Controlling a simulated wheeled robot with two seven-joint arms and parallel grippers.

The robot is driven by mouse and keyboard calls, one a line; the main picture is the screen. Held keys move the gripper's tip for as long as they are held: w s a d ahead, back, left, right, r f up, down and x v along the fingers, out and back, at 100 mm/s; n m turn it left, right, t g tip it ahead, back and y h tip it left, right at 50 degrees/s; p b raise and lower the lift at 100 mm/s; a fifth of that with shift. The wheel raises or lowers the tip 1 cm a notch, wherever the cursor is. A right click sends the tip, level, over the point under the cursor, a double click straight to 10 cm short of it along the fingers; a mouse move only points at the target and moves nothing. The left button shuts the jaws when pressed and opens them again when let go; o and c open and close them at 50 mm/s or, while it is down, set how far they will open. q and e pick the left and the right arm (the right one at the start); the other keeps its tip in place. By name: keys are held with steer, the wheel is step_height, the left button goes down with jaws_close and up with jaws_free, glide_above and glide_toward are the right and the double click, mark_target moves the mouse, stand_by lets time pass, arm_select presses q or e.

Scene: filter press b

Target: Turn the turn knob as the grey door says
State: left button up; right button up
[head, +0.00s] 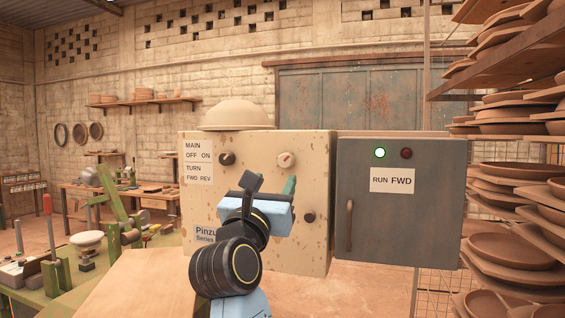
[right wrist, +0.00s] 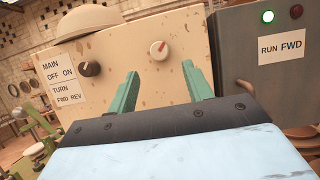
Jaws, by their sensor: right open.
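The grey door (head: 400,230) carries a white label (head: 392,180) reading "RUN FWD". A cream, speckled control box (head: 205,205) stands left of it. Its face has a dark knob (head: 227,158) at upper left and a pale knob with a red mark (head: 286,160) at upper right; the mark points up and right. Printed labels (head: 198,162) read "MAIN OFF ON" and "TURN FWD REV"; I cannot tell which knob is the turn knob. My right gripper (right wrist: 161,72) is open and empty in front of the box, its green fingertips just below the pale knob (right wrist: 158,50).
Another dark knob (head: 309,217) sits lower right on the box. The door has a lit green lamp (head: 380,153), an unlit red lamp (head: 406,153) and a handle (head: 349,225). A domed object (head: 237,115) rests on the box. Shelves of clay dishes (head: 510,170) stand right.

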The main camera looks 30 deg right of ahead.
mark_target(284, 164)
steer(key=p+x, duration=0.1)
steer(key=x, duration=0.6)
steer(key=shift+f, duration=0.1)
